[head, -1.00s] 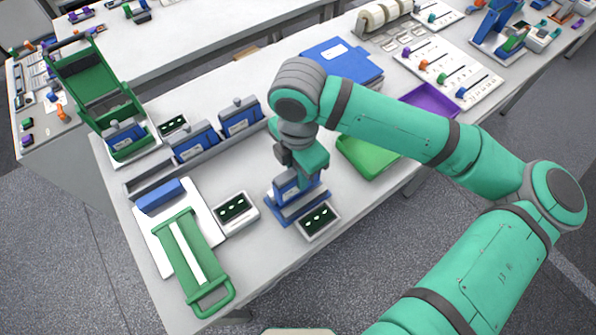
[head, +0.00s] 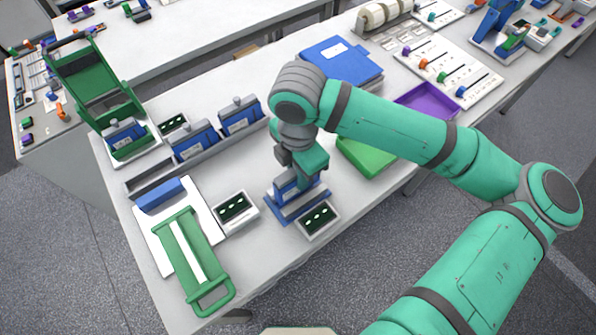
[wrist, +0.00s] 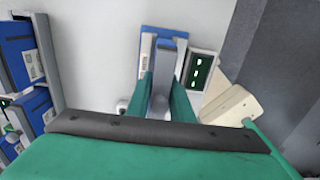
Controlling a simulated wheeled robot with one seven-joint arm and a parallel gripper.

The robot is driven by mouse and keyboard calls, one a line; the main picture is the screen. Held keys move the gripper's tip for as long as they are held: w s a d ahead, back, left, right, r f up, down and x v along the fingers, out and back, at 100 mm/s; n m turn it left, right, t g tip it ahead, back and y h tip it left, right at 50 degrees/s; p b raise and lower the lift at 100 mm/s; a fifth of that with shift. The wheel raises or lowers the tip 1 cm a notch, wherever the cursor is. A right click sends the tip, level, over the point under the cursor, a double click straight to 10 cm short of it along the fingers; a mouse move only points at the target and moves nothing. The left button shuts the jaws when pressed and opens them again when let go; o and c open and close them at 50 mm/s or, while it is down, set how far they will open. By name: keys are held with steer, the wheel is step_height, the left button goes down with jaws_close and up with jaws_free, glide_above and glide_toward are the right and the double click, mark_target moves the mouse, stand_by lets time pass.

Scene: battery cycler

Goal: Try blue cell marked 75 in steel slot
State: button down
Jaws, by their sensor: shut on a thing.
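My gripper (head: 305,172) is shut on the top of a blue cell (head: 288,188) with a pale label. The cell stands upright at a blue slot base (head: 291,214) near the bench's front edge; I cannot tell if it is fully seated. In the wrist view my fingers (wrist: 163,98) straddle a grey part above the blue base (wrist: 163,36). The number on the label is too small to read. A display with pale marks (head: 318,218) lies beside the base. Two more blue cells (head: 195,143) (head: 241,117) stand in a grey rack (head: 150,186), whose left end is empty.
A green fixture (head: 85,75) with a raised frame holds a blue cell (head: 125,136) at back left. A green-handled fixture (head: 212,300) lies front left. A blue binder (head: 342,62), green tray (head: 365,160) and purple tray (head: 425,100) sit behind and right of my gripper.

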steer(key=shift+f, duration=1.6)
stand_by(1.1)
steer(key=shift+r, duration=0.15)
stand_by(0.8)
steer(key=shift+r, duration=4.35)
